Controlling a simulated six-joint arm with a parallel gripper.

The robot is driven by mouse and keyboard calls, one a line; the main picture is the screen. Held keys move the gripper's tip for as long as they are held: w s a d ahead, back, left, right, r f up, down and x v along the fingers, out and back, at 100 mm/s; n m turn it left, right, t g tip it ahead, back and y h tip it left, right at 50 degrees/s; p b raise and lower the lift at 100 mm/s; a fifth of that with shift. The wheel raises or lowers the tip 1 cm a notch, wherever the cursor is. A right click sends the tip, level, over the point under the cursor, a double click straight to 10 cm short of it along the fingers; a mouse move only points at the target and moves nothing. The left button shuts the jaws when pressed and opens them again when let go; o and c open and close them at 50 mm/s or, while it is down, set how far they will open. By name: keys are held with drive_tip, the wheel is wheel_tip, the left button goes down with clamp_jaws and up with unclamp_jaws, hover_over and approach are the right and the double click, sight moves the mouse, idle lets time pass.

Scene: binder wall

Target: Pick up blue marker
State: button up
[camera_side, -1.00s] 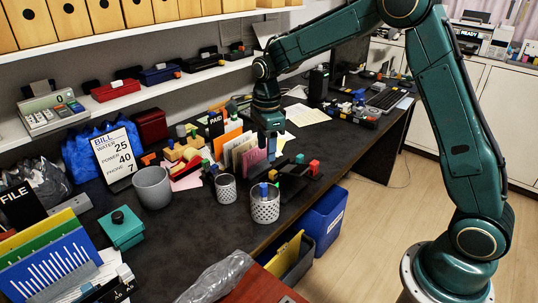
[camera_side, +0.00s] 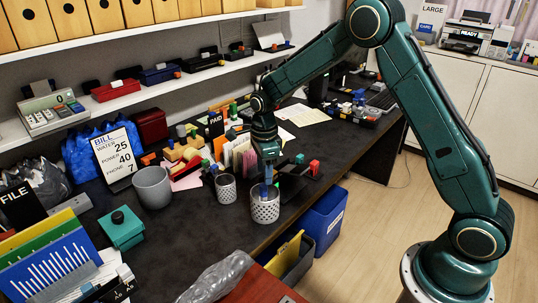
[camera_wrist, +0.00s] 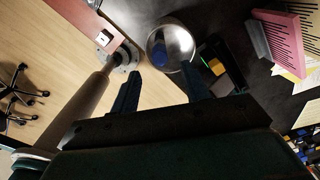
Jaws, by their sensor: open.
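The blue marker (camera_side: 264,191) stands in a perforated metal cup (camera_side: 265,212) near the front edge of the dark desk. In the wrist view its blue end (camera_wrist: 158,53) shows inside the round cup (camera_wrist: 181,38), toward the left of the opening. My gripper (camera_side: 267,174) is above the cup, pointing down. In the wrist view its two fingers (camera_wrist: 160,75) are apart with nothing between them, and the cup shows just beyond the fingertips. Whether the fingertips reach beside the marker is hard to tell.
A smaller perforated cup (camera_side: 225,190) and a grey cup (camera_side: 152,188) stand to the left. Upright papers and a pink sheet (camera_side: 249,160) are behind. A dark stand with red and green blocks (camera_side: 314,167) is at right. Bins (camera_side: 323,220) stand below the desk edge.

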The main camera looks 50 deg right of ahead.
sight(265, 188)
drive_tip(key=shift+f, duration=0.9)
drive_tip(key=shift+f, duration=2.55)
clamp_jaws()
